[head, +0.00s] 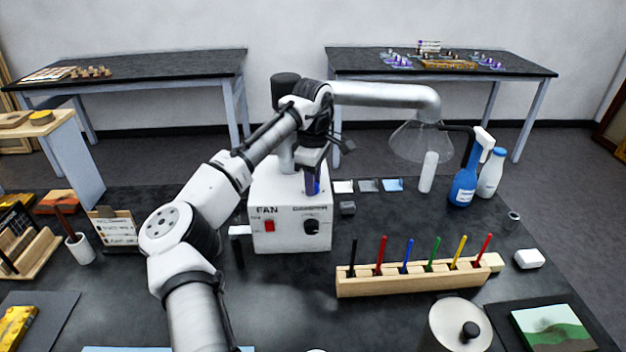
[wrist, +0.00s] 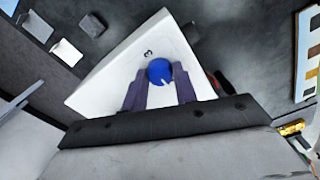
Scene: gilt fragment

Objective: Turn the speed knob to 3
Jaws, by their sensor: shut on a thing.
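The speed knob (wrist: 159,71) is a round blue knob with a white pointer line, on the white top of the fan box. In the wrist view its pointer aims down and slightly right, away from the printed 3 (wrist: 148,53), which lies above and left of the knob. My gripper (wrist: 160,88) is shut on the knob, one finger on each side. In the head view my gripper (head: 312,183) reaches down onto the top of the white fan box (head: 290,215); the knob itself is hidden there. Other scale marks are not readable.
The box front has a red switch (head: 269,225) under FAN and a black damper knob (head: 311,227). A duct with a clear hood (head: 420,140) rises behind. A wooden rack (head: 420,278) of coloured sticks stands right; a blue spray bottle (head: 464,185) is behind it.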

